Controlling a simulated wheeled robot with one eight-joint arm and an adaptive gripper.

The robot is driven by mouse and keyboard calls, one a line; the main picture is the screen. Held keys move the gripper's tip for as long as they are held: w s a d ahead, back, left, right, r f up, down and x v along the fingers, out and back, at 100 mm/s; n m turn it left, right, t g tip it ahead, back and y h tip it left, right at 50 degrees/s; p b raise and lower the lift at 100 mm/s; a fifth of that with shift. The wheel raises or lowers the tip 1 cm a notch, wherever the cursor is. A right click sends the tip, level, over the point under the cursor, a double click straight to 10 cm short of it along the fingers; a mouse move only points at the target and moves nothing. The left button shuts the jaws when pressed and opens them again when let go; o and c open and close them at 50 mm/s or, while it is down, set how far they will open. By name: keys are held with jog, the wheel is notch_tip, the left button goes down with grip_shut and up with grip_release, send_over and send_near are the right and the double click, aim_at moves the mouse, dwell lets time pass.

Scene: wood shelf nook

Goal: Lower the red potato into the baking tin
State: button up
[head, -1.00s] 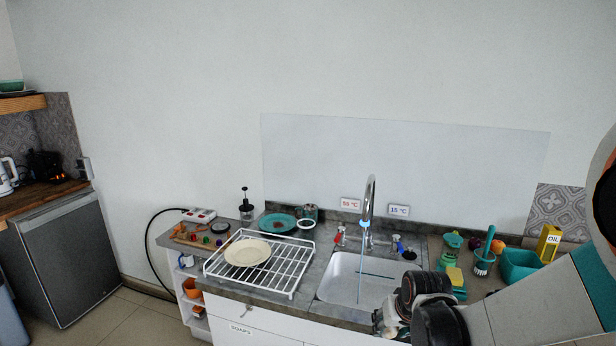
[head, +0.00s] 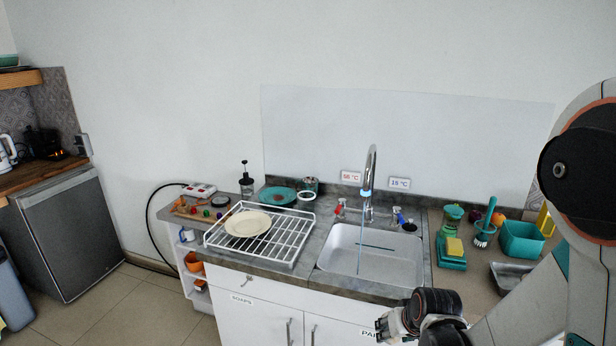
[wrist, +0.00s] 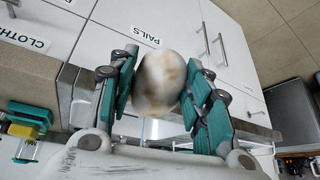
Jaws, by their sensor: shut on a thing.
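My gripper (wrist: 160,85) is shut on a pale, rounded, potato-like thing (wrist: 160,82) with whitish and tan patches. It looks whitish in the wrist view, not red. In the head view, my gripper (head: 383,326) is low in front of the counter, by the cabinet doors, and the held thing is hard to make out there. A grey metal tin (head: 507,276), likely the baking tin, lies on the counter right of the sink, partly hidden by my arm. My gripper is apart from it, to its left and nearer.
The sink (head: 375,265) has a tap running. A green caddy with a yellow sponge (head: 454,246), a brush (head: 487,228) and a teal container (head: 522,238) stand at the right. The white dish rack (head: 283,241) holds a cream plate (head: 247,223).

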jog(key=w+d+r+p, duration=0.1)
jog(key=w+d+r, duration=0.2)
jog(key=d, duration=1)
jog(key=w+d+r+p, duration=0.1)
jog(key=w+d+r, duration=0.2)
jog(key=d, duration=1.1)
jog(key=w+d+r+p, duration=0.1)
jog(key=w+d+r, duration=0.3)
jog(key=w+d, duration=0.4)
jog(key=shift+d, duration=3.2)
jog(key=shift+w, duration=0.15)
jog(key=shift+w+a, duration=0.1)
jog(key=shift+w, duration=0.25)
jog(key=shift+f+b, duration=0.95)
jog(key=shift+f, duration=0.6)
jog(key=shift+f+b, duration=1.25)
jog(key=shift+f, duration=0.65)
